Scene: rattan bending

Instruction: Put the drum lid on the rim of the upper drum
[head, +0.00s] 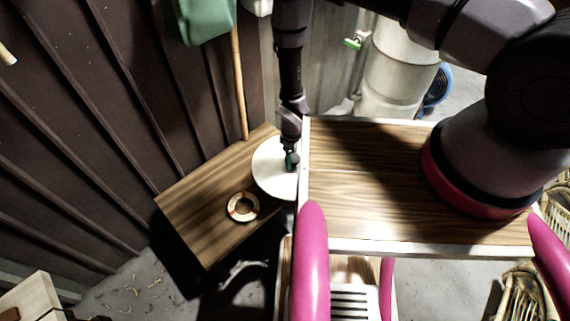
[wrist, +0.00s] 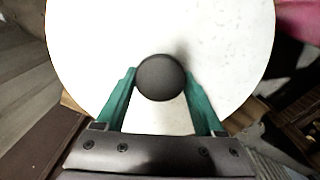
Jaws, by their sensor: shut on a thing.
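The drum lid (head: 267,172) is a white disc with a dark round knob (wrist: 160,78). In the wrist view the lid (wrist: 90,45) fills the top, and the green fingers of my gripper (wrist: 160,88) are shut on either side of the knob. In the head view my gripper (head: 291,160) reaches down to the lid near the right end of a low wooden table (head: 190,205). I cannot tell whether the lid touches the table. The upper drum (head: 397,65) is a pale cylinder at the back right, stacked on another drum (head: 380,106). My arm hides its rim.
A small ring-shaped dish (head: 232,208) lies on the table below the lid. A wooden pole (head: 239,90) leans at the wall beside a green object (head: 207,20). A blue round item (head: 437,85) is behind the drums. Rattan pieces (head: 520,295) stand at the lower right.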

